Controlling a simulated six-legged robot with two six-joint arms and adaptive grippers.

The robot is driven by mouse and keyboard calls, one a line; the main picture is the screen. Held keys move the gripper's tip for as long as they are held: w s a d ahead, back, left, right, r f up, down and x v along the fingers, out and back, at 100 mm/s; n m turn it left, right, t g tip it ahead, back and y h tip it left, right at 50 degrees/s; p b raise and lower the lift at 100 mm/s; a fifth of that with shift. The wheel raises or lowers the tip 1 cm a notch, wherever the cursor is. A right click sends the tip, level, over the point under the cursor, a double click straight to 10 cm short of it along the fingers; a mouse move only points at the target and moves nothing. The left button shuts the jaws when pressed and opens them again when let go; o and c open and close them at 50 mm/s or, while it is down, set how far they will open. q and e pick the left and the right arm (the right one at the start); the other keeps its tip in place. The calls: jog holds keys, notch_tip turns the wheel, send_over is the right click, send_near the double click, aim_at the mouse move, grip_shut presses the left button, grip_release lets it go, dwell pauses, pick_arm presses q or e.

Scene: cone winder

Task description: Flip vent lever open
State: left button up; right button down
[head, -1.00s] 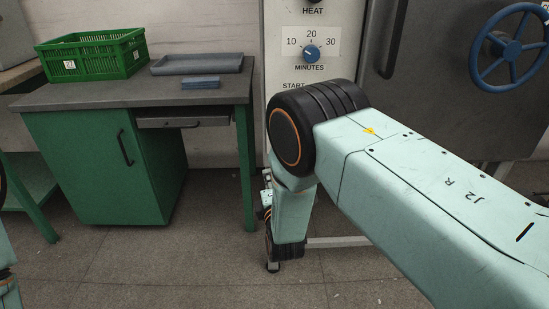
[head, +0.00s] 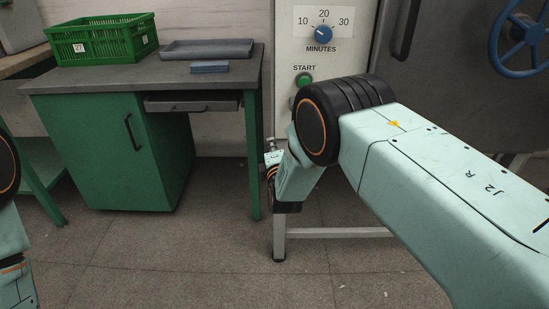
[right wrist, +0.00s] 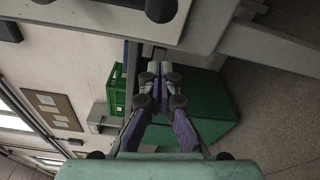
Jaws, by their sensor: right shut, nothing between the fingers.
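I cannot make out a vent lever for certain in either view. My right gripper (head: 271,148) is small and partly hidden behind its own wrist in the head view, beside the right edge of the green bench and left of the control panel. In the right wrist view the fingers of the right gripper (right wrist: 160,68) are together with nothing between them. A dark rounded knob (right wrist: 160,8) shows at the top of that view, apart from the fingers; I cannot tell what it belongs to. My left gripper is out of view; only part of the left arm shows at the left edge.
The panel (head: 345,60) has a blue minutes dial (head: 321,32) and a green start button (head: 303,79). A grey door with a blue handwheel (head: 520,45) stands right. The green bench (head: 95,150) holds a green crate (head: 105,42), a grey tray (head: 207,49) and a blue block (head: 209,67).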

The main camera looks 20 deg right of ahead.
jog(key=shift+d+r+b, duration=0.2)
jog(key=shift+d, duration=0.7)
jog(key=shift+d+r+b, duration=0.15)
jog(key=shift+d+b, duration=0.05)
jog(key=shift+d, duration=0.7)
jog(key=shift+s+d, duration=0.1)
jog(key=shift+d, duration=0.05)
